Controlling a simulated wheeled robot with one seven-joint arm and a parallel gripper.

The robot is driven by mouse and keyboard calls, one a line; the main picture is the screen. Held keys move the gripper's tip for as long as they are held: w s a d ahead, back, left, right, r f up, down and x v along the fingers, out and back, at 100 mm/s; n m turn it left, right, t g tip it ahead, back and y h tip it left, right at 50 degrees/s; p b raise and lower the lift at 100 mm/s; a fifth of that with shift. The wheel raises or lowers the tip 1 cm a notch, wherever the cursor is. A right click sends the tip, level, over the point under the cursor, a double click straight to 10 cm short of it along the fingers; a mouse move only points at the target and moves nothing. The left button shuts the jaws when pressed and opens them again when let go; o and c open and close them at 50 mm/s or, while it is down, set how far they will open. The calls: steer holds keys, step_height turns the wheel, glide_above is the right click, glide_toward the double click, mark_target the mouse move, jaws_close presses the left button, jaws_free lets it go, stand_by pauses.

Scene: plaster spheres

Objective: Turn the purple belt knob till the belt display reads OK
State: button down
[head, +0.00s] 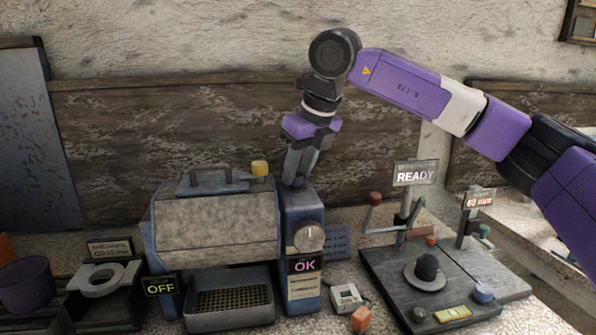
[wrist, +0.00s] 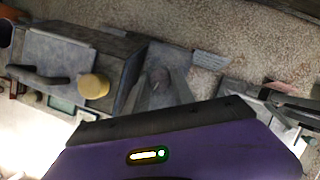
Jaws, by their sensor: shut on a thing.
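My gripper (head: 297,182) points down at the top of the blue column on the right of the grey machine. Its fingers are shut on a small, dull purplish knob (wrist: 160,75) with a pale mark, which shows between the fingertips in the wrist view. The head view hides this knob behind the fingers. The display (head: 305,265) on the column's front reads OK; its small caption is too small to read. A pale grey dial (head: 308,237) with a pointer mark sits above that display, clear of my gripper.
The machine's grey hood (head: 215,230) has a handle, with a yellow knob (head: 260,168) close left of my gripper. A sign (head: 160,286) reads OFF. On the right, a dark board (head: 385,270) carries a stand with a READY sign (head: 415,174).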

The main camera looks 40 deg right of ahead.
steer(key=c, duration=1.1)
jaws_free()
steer(key=shift+o, duration=0.2)
steer(key=v, duration=0.7)
steer(key=shift+r, duration=0.4)
steer(key=shift+s, duration=0.15)
